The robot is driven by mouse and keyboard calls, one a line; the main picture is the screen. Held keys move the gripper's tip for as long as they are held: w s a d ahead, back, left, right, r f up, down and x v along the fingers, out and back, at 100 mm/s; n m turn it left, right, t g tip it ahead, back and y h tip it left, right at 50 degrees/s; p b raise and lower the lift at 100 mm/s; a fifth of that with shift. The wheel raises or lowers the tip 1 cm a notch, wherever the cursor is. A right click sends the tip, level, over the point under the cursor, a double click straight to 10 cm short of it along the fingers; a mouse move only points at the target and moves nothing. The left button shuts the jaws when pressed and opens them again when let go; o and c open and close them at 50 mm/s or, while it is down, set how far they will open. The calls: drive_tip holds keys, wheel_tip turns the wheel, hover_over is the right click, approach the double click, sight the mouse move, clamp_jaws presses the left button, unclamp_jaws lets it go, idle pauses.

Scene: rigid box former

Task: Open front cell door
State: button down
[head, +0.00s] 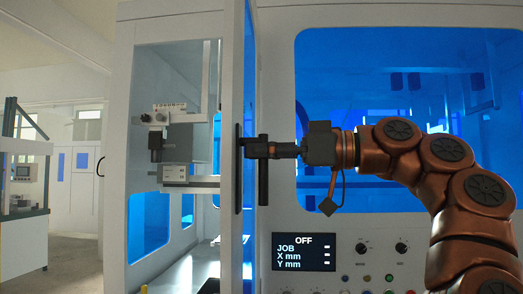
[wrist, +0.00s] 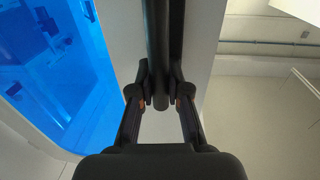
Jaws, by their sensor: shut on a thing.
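The front cell door (head: 232,120) is a tall white-framed panel with blue glazing, seen nearly edge-on in the head view. It stands swung out from the cell, and the inside shows to its left. Its dark vertical bar handle (head: 263,185) is on the door frame. My gripper (head: 250,149) reaches from the right and is shut on the handle. In the wrist view the two fingers of my gripper (wrist: 160,98) close on either side of the dark handle bar (wrist: 157,40). The handle's far end is out of view there.
Inside the cell, a grey and white machine head (head: 178,135) hangs left of the door. A control panel with an OFF display (head: 303,252) and several buttons sits below my arm. Another machine (head: 22,190) stands at far left, with open floor (head: 75,265) between.

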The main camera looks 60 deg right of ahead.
drive_tip(key=c, duration=1.1)
unclamp_jaws()
drive_tip(key=shift+s, duration=0.15)
drive_tip(key=shift+v, duration=3.6)
